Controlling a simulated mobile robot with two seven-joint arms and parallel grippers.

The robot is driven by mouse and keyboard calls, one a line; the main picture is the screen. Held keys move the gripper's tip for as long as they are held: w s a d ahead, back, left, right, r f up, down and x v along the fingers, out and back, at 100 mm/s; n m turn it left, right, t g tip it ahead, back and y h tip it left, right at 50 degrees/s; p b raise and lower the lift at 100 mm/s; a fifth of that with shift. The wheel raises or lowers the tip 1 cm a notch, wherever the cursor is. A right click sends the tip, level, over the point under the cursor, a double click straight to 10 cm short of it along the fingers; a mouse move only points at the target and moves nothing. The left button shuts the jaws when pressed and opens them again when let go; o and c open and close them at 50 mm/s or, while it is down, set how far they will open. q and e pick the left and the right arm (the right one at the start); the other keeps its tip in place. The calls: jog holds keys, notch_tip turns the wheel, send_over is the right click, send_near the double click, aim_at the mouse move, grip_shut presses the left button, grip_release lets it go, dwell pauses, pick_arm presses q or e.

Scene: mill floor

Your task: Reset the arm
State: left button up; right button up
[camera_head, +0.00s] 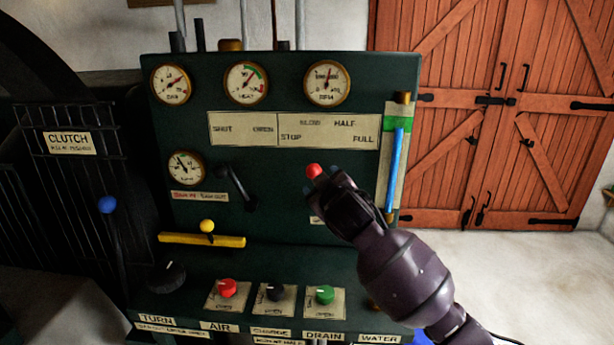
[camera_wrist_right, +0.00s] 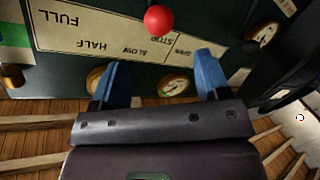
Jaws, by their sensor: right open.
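My right arm reaches in from the lower right in the head view. Its gripper (camera_head: 330,180) is in front of the dark green control panel (camera_head: 290,215). In the right wrist view the gripper (camera_wrist_right: 160,75) has its two blue fingers spread apart with nothing between them. A red ball knob (camera_head: 314,171) is just beyond the fingertips in the head view. It also shows in the right wrist view (camera_wrist_right: 158,19), ahead of the gap between the fingers. I cannot tell if the fingers touch it. The knob's lever is hidden. My left gripper is not in view.
A black lever (camera_head: 238,188), a yellow knob (camera_head: 207,226) on a yellow bar (camera_head: 185,240), and red (camera_head: 227,288), black (camera_head: 275,291) and green (camera_head: 325,295) knobs crowd the panel. A blue-ball clutch lever (camera_head: 107,204) stands left. Red doors (camera_head: 500,120) are behind, with clear floor at right.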

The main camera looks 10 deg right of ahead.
jog(key=s+d+f+m+g, duration=0.1)
jog(key=s+d+f+m, duration=0.1)
jog(key=s+f, duration=1)
jog(key=s+d+f+m+g, duration=0.2)
jog(key=s+d+f, duration=0.3)
jog(key=s+f, duration=0.7)
jog(key=s+d+f+m+g, duration=0.2)
jog(key=s+d+f, duration=0.1)
jog(key=s+f, duration=1)
jog(key=s, duration=0.3)
jog(key=shift+s+d, duration=0.25)
jog(key=shift+d, duration=0.1)
